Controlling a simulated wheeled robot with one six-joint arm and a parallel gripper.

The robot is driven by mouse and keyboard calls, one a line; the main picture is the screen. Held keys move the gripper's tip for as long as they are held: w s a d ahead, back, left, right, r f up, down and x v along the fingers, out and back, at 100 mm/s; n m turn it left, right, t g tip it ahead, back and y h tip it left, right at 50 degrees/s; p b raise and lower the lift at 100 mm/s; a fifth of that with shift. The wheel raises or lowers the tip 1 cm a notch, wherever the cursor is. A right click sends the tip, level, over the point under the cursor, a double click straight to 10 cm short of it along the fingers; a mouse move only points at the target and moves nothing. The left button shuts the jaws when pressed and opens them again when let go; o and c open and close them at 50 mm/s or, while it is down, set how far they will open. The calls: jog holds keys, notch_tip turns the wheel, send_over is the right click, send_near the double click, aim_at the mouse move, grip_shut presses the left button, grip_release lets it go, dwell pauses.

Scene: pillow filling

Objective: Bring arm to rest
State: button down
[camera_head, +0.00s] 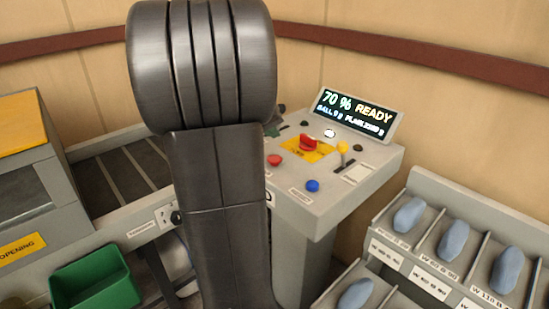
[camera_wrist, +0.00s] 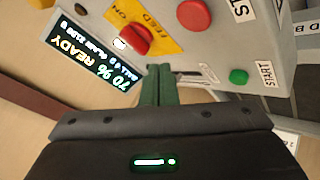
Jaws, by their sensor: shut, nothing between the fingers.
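My arm (camera_head: 220,215) rises through the middle of the head view and hides part of the control console (camera_head: 300,192). My gripper (camera_wrist: 160,72) shows in the wrist view as two green fingers pressed together, shut and empty. In the head view the gripper is mostly hidden behind my arm. The console's display (camera_head: 356,112) reads 70 % READY.
A red control (camera_head: 309,142) on a yellow plate, a yellow knob (camera_head: 342,147) and a blue button (camera_head: 312,186) sit on the console. A rack (camera_head: 420,247) with several blue oblong pieces stands at right. A green bin (camera_head: 95,281) is at lower left, below a machine's conveyor.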

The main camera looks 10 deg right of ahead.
aim_at(273, 160)
notch_tip(273, 160, down, 3)
jog(key=shift+f+b, duration=0.1)
jog(key=shift+b, duration=0.95)
jog(key=shift+r+p, duration=0.4)
jog(key=shift+p, duration=0.25)
jog(key=shift+r+p, duration=0.15)
jog(key=shift+p, duration=0.8)
jog(key=shift+p, duration=0.4)
notch_tip(273, 160, up, 6)
jog(key=p, duration=0.3)
